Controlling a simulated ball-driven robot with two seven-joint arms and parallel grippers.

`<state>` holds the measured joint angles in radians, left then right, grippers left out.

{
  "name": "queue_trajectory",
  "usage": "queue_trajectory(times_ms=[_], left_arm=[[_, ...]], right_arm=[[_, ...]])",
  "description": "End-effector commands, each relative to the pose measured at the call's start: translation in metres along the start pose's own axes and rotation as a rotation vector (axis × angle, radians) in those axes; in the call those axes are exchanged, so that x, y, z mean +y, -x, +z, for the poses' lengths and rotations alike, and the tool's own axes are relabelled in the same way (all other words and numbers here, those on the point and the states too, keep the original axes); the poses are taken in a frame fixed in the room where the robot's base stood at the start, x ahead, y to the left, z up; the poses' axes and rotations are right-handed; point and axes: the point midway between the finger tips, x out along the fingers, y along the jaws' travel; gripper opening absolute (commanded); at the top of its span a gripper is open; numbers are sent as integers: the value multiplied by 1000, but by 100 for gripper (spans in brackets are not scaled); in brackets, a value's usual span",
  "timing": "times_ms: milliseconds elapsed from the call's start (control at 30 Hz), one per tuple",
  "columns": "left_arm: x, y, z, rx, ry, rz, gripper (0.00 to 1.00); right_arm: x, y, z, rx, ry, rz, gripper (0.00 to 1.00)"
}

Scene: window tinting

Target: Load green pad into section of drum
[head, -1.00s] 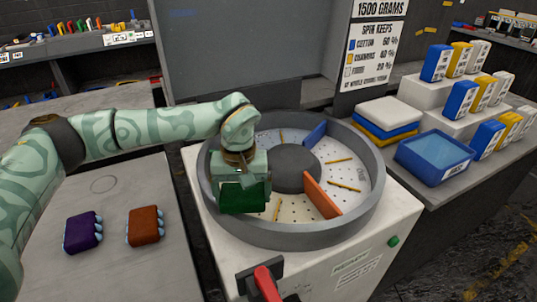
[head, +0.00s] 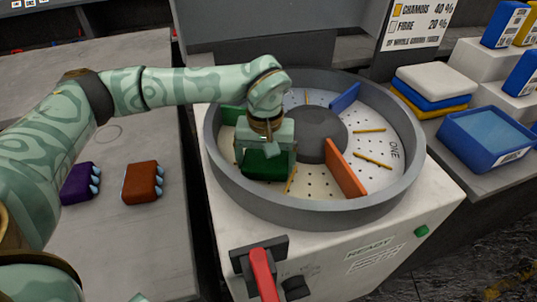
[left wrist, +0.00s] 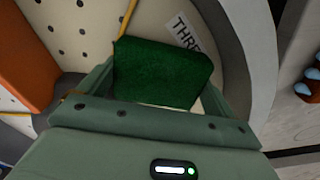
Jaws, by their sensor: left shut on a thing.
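The green pad (head: 272,165) is held by my left gripper (head: 266,150) inside the ring of the drum (head: 305,206), at its front left. The left wrist view shows the pad (left wrist: 160,72) between the two fingers, over the pale drum floor beside a partly covered "THRE…" label (left wrist: 183,30). The section lies between the orange divider (head: 346,168) and a green divider (head: 232,115). I cannot tell whether the pad touches the floor. My right gripper is not in view.
Purple (head: 77,184) and brown (head: 142,182) pads with blue knobs lie on the left table. A red lever (head: 263,274) stands at the drum cabinet's front. A blue water tub (head: 487,138) and stacked pads (head: 436,83) stand at right. Other drum sections look free of pads.

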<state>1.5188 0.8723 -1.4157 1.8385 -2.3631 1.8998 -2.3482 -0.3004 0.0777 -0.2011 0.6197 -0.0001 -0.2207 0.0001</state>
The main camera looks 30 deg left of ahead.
Motion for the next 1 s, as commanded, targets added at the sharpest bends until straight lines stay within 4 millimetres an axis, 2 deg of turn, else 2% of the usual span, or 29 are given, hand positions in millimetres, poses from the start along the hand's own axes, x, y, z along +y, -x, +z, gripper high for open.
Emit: queue_trajectory(times_ms=[667,700,1000], left_arm=[[0,-6,0,1,0,0,62],[0,-5,0,1,-1,1,100],[0,1,0,3,0,1,100]], right_arm=[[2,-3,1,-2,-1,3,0],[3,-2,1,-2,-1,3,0],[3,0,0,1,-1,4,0]])
